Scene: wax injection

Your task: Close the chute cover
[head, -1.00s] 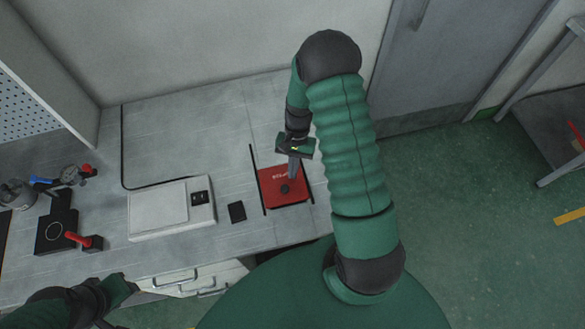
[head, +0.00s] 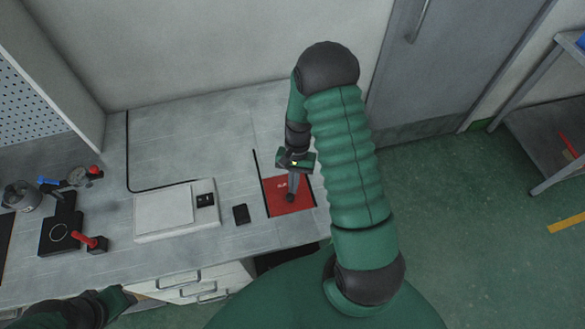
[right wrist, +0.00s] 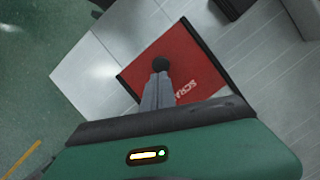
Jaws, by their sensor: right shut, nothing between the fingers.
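The red chute cover (head: 303,203) lies flat in the worktop near its front edge, with a dark round knob (head: 290,198) on it. It also shows in the right wrist view (right wrist: 200,65) with partly hidden white lettering. My right gripper (head: 291,192) points down over the cover, shut and empty. In the right wrist view its fingertips (right wrist: 158,80) meet the edge of the knob (right wrist: 161,63); I cannot tell whether they touch it. My left gripper (head: 125,298) is at the lower left, away from the cover; its jaws are unclear.
A dark rail (head: 258,168) runs along the cover's left side. A small black pad (head: 240,214) and a white scale-like device (head: 170,212) stand to the left, with black apparatus (head: 60,235) farther left.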

